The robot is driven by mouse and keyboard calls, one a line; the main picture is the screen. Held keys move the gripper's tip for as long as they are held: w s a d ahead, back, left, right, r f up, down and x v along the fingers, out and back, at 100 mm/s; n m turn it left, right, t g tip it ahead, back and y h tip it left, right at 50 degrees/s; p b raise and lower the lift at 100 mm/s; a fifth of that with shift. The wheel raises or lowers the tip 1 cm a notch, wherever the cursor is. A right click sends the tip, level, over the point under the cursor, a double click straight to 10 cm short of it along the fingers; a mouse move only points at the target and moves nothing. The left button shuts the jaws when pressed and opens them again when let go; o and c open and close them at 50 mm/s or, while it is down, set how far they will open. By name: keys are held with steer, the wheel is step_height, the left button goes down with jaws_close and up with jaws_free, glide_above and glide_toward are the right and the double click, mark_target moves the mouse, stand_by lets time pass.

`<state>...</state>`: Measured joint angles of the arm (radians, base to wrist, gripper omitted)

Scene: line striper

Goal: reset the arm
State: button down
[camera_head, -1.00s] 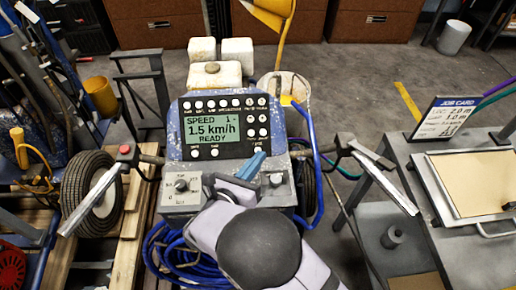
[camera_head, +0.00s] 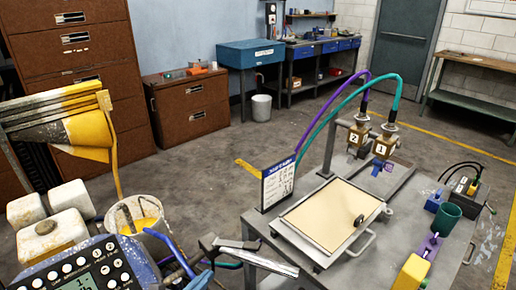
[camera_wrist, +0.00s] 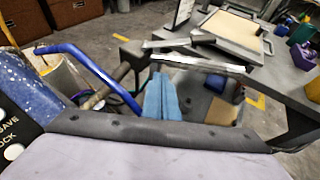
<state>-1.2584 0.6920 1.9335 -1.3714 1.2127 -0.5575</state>
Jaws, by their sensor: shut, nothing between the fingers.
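My gripper (camera_wrist: 160,97) shows in the wrist view as two light blue fingers side by side. They are shut with nothing between them. They point away over the gap between the line striper's blue tube frame (camera_wrist: 100,75) and the grey work table (camera_wrist: 290,70). The gripper does not show in the head view. The line striper's control panel (camera_head: 85,272) is partly in view at the lower left of the head view, its display cut off by the frame edge.
A metal handlebar (camera_head: 248,258) reaches toward the table. The grey table (camera_head: 405,215) holds a framed tan board (camera_head: 328,215), a job card (camera_head: 278,183) and two numbered brass valves with purple and green hoses. A paint bucket (camera_head: 135,225) stands at left. Floor behind is clear.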

steer(key=s+d+r+m+g+h+p, duration=0.15)
steer(key=d+m+g, duration=0.35)
steer(key=d, duration=0.6)
steer(key=d+r+m+g+h+p, duration=0.15)
steer(key=d+m+g, duration=0.25)
steer(key=d+m, duration=0.55)
steer(key=s+d+r+m+g+y+p, duration=0.3)
steer(key=s+d+m+y, duration=0.4)
steer(key=m, duration=1.1)
steer(key=s+d+p, duration=0.1)
steer(key=s+d, duration=0.2)
steer(key=shift+s+d+g, duration=0.25)
steer(key=shift+s+g, duration=0.1)
steer(key=shift+g, duration=0.05)
steer(key=shift+a, duration=0.1)
